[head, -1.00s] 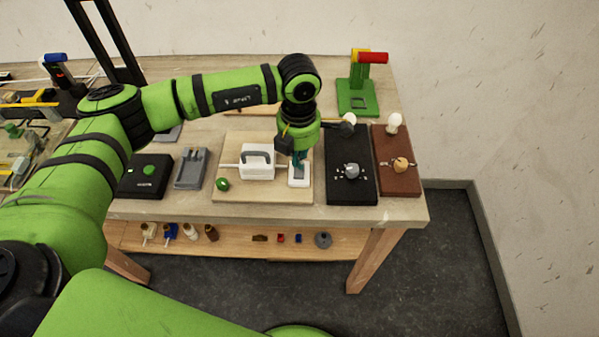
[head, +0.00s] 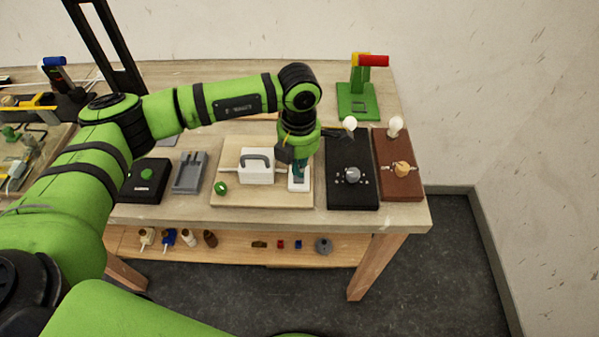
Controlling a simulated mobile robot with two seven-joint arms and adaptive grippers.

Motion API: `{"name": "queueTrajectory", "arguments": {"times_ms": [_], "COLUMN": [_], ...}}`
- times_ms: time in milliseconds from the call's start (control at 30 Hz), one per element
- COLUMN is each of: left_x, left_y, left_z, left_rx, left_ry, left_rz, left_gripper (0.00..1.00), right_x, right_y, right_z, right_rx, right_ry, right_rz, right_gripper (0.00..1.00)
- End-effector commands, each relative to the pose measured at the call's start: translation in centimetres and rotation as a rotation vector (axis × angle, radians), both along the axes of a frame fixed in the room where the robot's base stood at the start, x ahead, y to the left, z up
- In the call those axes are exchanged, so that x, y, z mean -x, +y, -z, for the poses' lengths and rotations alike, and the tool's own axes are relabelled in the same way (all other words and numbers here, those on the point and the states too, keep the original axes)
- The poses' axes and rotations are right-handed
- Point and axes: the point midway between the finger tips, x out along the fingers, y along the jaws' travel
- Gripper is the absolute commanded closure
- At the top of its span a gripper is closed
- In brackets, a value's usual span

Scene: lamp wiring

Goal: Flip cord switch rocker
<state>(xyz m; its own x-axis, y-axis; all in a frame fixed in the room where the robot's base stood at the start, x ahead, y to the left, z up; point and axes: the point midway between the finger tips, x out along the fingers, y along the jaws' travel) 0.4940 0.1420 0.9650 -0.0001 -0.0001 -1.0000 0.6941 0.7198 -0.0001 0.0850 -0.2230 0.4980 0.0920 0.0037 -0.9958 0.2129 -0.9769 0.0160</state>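The cord switch is a small white block (head: 300,184) at the right side of a light wooden board (head: 262,199). A cord links it to a white box with a grey handle (head: 257,168) on the same board. My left gripper (head: 299,168) points down right over the far part of the white block. Its fingers look close together, but they are too small and partly hidden to tell whether they are shut or touching the rocker. The rocker is mostly hidden behind the fingers. My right gripper is not in view.
A black board with a grey knob (head: 352,176) and a brown board with a bulb (head: 399,182) stand to the right. A grey tray (head: 190,174) and a black box with a green button (head: 145,181) stand to the left. A green stand (head: 358,99) is behind.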

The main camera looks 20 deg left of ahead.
Motion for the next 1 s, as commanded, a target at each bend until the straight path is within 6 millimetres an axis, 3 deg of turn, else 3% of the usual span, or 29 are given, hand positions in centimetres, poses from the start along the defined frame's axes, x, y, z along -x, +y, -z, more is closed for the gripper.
{"name": "queueTrajectory", "arguments": {"times_ms": [1000], "left_x": [0.01], "left_y": [0.01], "left_z": [0.70], "left_rx": [0.000], "left_ry": [0.000], "left_rz": [0.000], "left_gripper": [1.00], "right_x": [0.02], "right_y": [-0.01], "right_z": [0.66], "right_rx": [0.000], "right_ry": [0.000], "right_rz": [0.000], "right_gripper": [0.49]}}
